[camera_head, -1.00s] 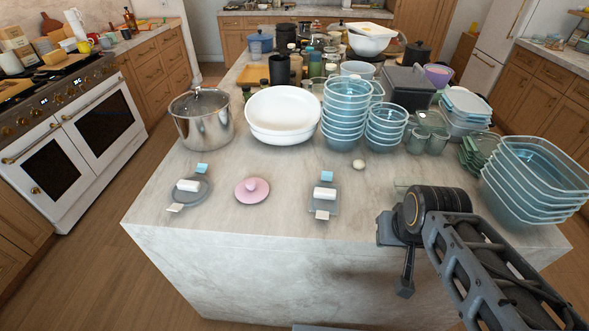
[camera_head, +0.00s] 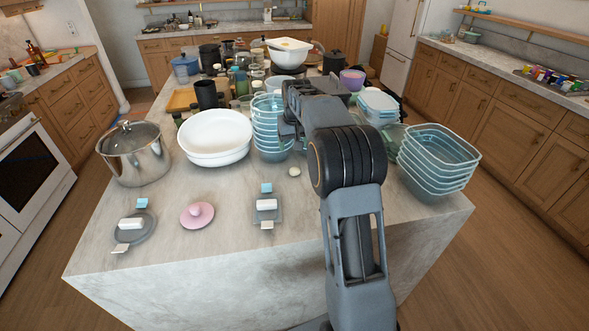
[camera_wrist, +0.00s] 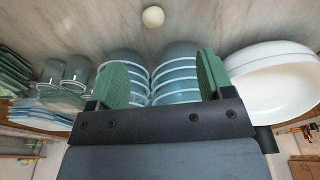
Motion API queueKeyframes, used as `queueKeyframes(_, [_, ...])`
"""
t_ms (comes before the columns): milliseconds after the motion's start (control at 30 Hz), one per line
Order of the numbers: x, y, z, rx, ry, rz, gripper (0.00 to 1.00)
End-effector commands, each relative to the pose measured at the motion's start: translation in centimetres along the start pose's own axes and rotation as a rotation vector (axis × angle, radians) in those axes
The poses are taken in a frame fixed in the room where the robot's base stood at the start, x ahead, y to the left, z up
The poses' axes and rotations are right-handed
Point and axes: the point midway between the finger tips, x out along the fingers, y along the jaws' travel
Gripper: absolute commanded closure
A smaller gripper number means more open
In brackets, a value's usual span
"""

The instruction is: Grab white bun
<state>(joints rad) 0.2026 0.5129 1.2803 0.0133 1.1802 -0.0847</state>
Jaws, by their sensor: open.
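The white bun (camera_head: 294,171) is a small pale round thing lying on the marble island top, in front of the stacked glass bowls. In the wrist view the bun (camera_wrist: 153,16) shows at the top edge, beyond and apart from my gripper. My gripper (camera_wrist: 161,78) is open, its two green-padded fingers spread wide with nothing held between them. Stacked bowls show behind and between the fingers. In the head view my arm reaches over the island, with its end by the glass bowls, up and behind the bun; the fingertips are hard to make out there.
Stacked glass bowls (camera_head: 268,138), a white basin (camera_head: 214,135) and a steel pot (camera_head: 134,155) stand behind the bun. Square glass containers (camera_head: 437,160) are at the right. A pink lid (camera_head: 197,215) lies in front. The counter around the bun is mostly clear.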

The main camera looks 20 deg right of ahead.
Motion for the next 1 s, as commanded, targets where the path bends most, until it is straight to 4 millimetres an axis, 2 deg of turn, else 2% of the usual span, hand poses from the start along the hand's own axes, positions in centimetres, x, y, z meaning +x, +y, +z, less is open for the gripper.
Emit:
queueKeyframes(100, [1.3, 1.0, -1.6, 0.01, -0.012, 0.001, 0.26])
queueKeyframes(267, [3.1, 1.7, -2.5, 0.015, -0.021, 0.001, 0.26])
queueKeyframes(600, [8.9, 1.8, -2.5, 0.015, -0.021, 0.001, 0.26])
queueKeyframes(1000, [11.9, 1.7, -2.3, 0.015, -0.023, 0.001, 0.26])
